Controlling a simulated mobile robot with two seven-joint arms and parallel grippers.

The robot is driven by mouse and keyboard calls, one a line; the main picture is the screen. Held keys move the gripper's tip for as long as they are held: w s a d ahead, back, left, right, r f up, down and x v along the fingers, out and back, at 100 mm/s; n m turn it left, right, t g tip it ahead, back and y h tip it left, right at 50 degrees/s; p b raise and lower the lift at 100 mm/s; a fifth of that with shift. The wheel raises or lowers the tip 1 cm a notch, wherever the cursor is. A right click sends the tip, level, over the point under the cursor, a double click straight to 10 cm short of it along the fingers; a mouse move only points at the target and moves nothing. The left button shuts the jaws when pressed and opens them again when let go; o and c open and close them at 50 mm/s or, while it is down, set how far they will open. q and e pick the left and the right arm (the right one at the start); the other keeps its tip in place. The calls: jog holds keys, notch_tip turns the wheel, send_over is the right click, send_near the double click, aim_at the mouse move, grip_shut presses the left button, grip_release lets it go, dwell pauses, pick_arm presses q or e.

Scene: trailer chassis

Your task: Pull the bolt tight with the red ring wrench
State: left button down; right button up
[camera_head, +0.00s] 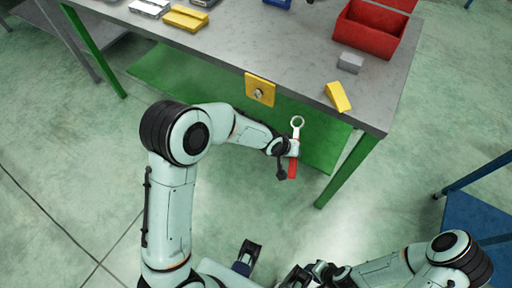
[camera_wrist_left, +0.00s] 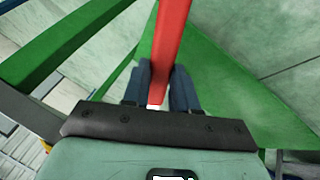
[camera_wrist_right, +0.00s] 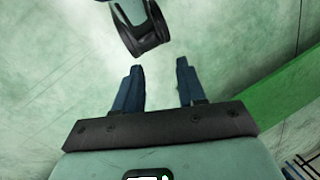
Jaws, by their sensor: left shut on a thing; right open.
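The red ring wrench (camera_head: 292,168) is held by my left gripper (camera_head: 292,150), its pale ring end pointing up toward the table and its red handle hanging below. In the left wrist view the red handle (camera_wrist_left: 170,45) runs between the two blue fingers (camera_wrist_left: 163,88), which are shut on it. The bolt (camera_head: 258,94) sits on a yellow plate (camera_head: 262,83) on the table's front edge. The wrench ring is apart from the bolt, to its lower right. My right gripper (camera_wrist_right: 158,85) is open and empty over the floor.
The grey table (camera_head: 225,48) has green legs and a green lower shelf (camera_head: 185,86). On it are a red bin (camera_head: 370,40), a grey block (camera_head: 350,62), a yellow block (camera_head: 338,97) and several parts at the back left. A blue structure (camera_head: 475,215) stands at right.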

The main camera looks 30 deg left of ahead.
pick_arm(q)
jog(key=w+a+f+n+t+y+b, duration=0.1)
jog(key=a+n+t+b, duration=0.4)
jog(key=a+t+b, duration=0.7)
jog(key=a+f+y+b, duration=0.1)
jog(key=b, duration=0.2)
jog(key=shift+w+t, duration=0.3)
pick_arm(e)
jog(key=w+d+f, duration=0.2)
jog(key=f, duration=0.7)
jog(key=w+d+f+t+h, duration=0.1)
jog(key=w+f, duration=0.2)
jog(key=f, duration=0.5)
jog(key=shift+w+d+f+m+t, duration=0.25)
jog(key=shift+d+f+m+t, duration=0.05)
jog(key=shift+d+f+m, duration=0.1)
pick_arm(q)
jog(key=shift+f, duration=0.1)
pick_arm(e)
jog(key=shift+s, duration=0.1)
